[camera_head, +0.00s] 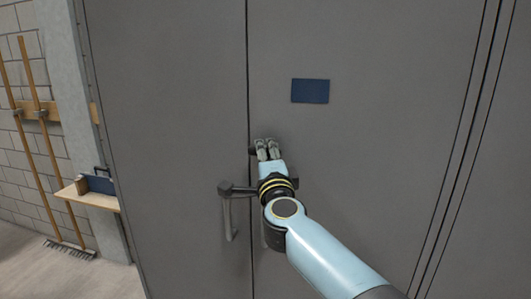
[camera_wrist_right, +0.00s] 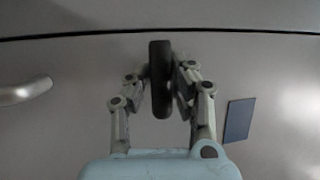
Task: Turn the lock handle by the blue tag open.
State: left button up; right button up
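The blue tag (camera_head: 310,91) is a dark blue rectangle on the right grey door, above and right of my right gripper (camera_head: 267,149). It also shows at the right in the right wrist view (camera_wrist_right: 238,120). The dark lock handle (camera_wrist_right: 160,80) stands between the two fingers of my right gripper (camera_wrist_right: 163,80), which appear closed against both its sides. In the head view, only a dark end of the handle (camera_head: 252,150) shows left of the fingers, near the door seam; the rest is hidden. The handle lies roughly level, across the seam's direction. My left gripper is not in view.
A door pull (camera_head: 228,210) hangs on the left door, below and left of my right gripper; a second is partly hidden behind my arm. A wooden shelf (camera_head: 92,199) with a blue box, a rake and another pole stand at far left.

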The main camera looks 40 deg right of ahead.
grip_shut()
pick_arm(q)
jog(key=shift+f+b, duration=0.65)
pick_arm(e)
jog(key=shift+m, duration=0.4)
